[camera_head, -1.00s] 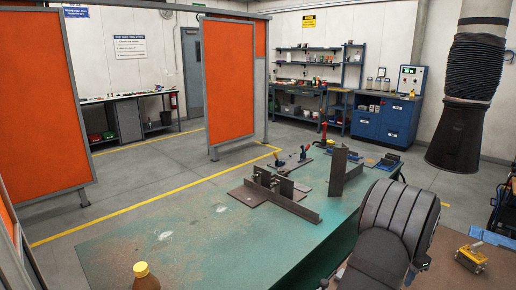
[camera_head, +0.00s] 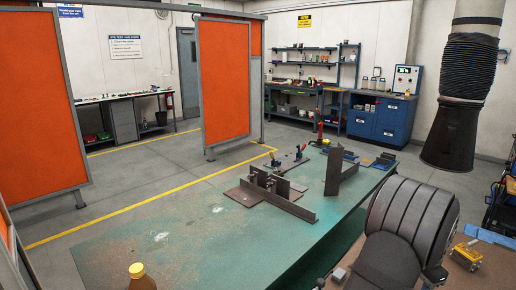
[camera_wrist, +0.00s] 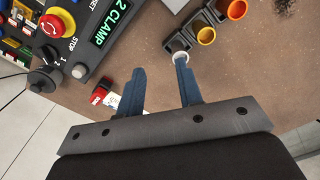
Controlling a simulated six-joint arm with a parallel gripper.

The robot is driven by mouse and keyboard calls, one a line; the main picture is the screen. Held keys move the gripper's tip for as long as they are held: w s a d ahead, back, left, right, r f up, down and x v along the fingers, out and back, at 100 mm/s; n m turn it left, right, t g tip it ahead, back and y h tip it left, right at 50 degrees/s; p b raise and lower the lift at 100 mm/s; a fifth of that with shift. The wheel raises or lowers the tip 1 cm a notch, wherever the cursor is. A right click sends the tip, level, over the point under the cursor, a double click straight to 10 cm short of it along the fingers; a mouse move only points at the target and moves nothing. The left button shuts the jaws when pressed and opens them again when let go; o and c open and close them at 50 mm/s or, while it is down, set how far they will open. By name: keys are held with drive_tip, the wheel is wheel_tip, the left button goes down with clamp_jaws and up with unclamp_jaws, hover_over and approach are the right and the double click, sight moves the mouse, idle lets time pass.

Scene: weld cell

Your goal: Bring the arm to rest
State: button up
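My gripper (camera_wrist: 160,66) shows in the wrist view with its two blue-grey fingers spread apart. Nothing is held between them. Brown bench top (camera_wrist: 147,33) shows below and between the fingers. A small white-rimmed round part (camera_wrist: 181,57) is close to the right fingertip in the picture; I cannot tell whether they touch. In the head view a dark ribbed shape, apparently my arm (camera_head: 410,215), stands at the lower right. The gripper itself is not visible there.
A control box (camera_wrist: 100,35) with a red stop button (camera_wrist: 55,23) and a small red object (camera_wrist: 101,92) lie left of the fingers.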

drive_tip(key=s+d+r, duration=0.1)
drive_tip(key=s+r, duration=0.2)
drive_tip(key=s, duration=0.2)
drive_tip(key=a+n, duration=0.5)
drive_tip(key=a, duration=0.4)
drive_tip(key=w+a+f, duration=0.1)
drive_tip(key=w+f, duration=0.2)
drive_tip(key=w+a+f, duration=0.1)
drive_tip(key=w+f, duration=0.2)
drive_tip(key=w, duration=0.1)
drive_tip(key=w+a+f, duration=0.1)
drive_tip(key=w+f, duration=0.2)
drive_tip(key=shift+w+a+f, duration=0.15)
drive_tip(key=shift+a+f, duration=0.15)
drive_tip(key=shift+a, duration=0.1)
drive_tip(key=shift+f, duration=0.55)
drive_tip(key=shift+r, duration=0.1)
